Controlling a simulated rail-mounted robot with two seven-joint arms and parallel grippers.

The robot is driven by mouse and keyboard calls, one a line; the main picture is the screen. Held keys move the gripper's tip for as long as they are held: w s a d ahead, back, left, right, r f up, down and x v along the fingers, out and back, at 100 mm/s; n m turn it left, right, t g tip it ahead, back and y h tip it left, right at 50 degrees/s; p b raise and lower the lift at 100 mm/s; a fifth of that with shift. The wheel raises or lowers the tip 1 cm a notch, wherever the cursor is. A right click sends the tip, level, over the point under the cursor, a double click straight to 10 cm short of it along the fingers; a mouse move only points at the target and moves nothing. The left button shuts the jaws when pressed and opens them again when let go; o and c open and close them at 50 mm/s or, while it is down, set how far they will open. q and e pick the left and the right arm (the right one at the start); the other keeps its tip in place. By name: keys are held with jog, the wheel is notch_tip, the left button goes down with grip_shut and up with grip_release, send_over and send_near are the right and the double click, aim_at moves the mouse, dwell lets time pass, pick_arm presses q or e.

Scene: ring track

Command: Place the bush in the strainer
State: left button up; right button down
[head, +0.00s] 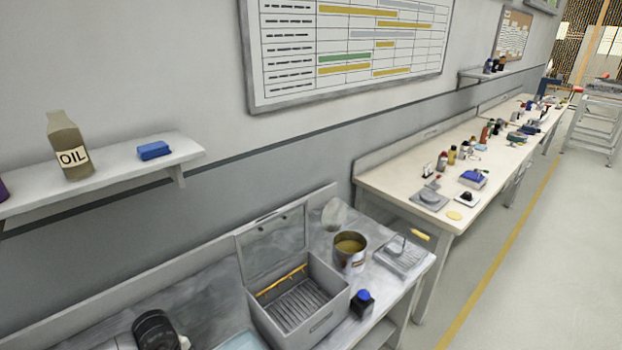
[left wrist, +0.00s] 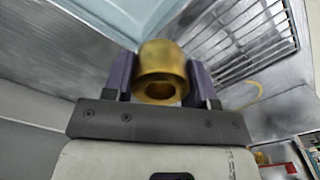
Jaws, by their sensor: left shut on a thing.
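The bush is a short brass-coloured ring (left wrist: 161,57) with a round bore, seen in the left wrist view. My left gripper (left wrist: 163,77) is shut on it, with one dark purple finger on each side. The slatted metal surface at the upper right of that view looks like the strainer (left wrist: 262,36); the bush appears apart from it. In the head view, a slatted grey rack, probably the same strainer (head: 298,303), lies inside an open grey box (head: 321,327) with its lid raised. I cannot make out the bush or either gripper in the head view.
A tin can (head: 350,260) and a small blue-topped black bottle (head: 362,303) stand right of the box. A grey tray (head: 402,258) lies near the bench's right end. A light blue surface (head: 243,342) is left of the box. The raised lid (head: 273,242) stands behind it.

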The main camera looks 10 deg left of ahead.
pick_arm(q)
jog(key=s+d+r+m, duration=0.2)
jog(key=d+m, duration=0.4)
jog(key=m, duration=0.1)
jog(key=s+d+r+m, duration=0.2)
jog(key=d+r+m, duration=0.1)
jog(key=d+m, duration=0.3)
jog(key=w+d+r+m, duration=0.25)
jog(key=d+r, duration=0.25)
jog(key=r, duration=0.3)
jog(key=w+d+r+m, duration=0.1)
jog(key=w+d+r, duration=0.15)
jog(key=r, duration=0.65)
jog(key=s+r+p, duration=0.4)
jog(key=r+p, duration=1.1)
jog(key=p, duration=0.2)
jog(key=s+r+p, duration=0.4)
jog(key=r+p, duration=1.1)
jog(key=p, duration=0.2)
jog(key=shift+a+r, duration=0.35)
jog(key=shift+r, duration=0.05)
